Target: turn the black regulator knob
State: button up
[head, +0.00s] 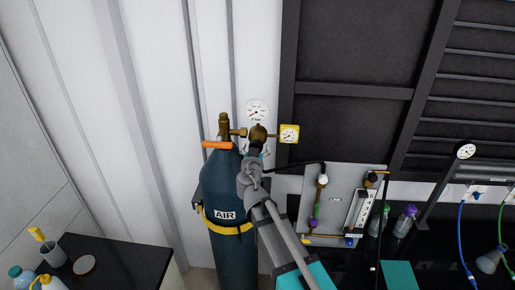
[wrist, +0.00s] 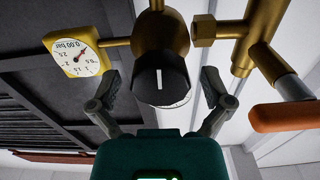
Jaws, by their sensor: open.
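The black regulator knob (wrist: 161,79) shows in the wrist view on the front of the brass regulator body (wrist: 160,32), with a white line on its face pointing up. My gripper (wrist: 160,97) is open, one finger on each side of the knob, with gaps visible between fingers and knob. The regulator (head: 258,133) sits at the top of a dark blue AIR cylinder (head: 226,190). A yellow square gauge (wrist: 78,51) beside the knob reads about 0.00 bar.
An orange handle (wrist: 284,116) is close on the right in the wrist view; it also shows in the head view (head: 217,145). A round white gauge (head: 257,110) is above the regulator. A grey panel (head: 341,190) with tubes and valves stands to the right.

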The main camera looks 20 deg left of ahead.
jog(key=c, duration=1.1)
jog(key=shift+d, duration=0.1)
jog(key=shift+c, duration=0.2)
jog(key=shift+n, duration=0.4)
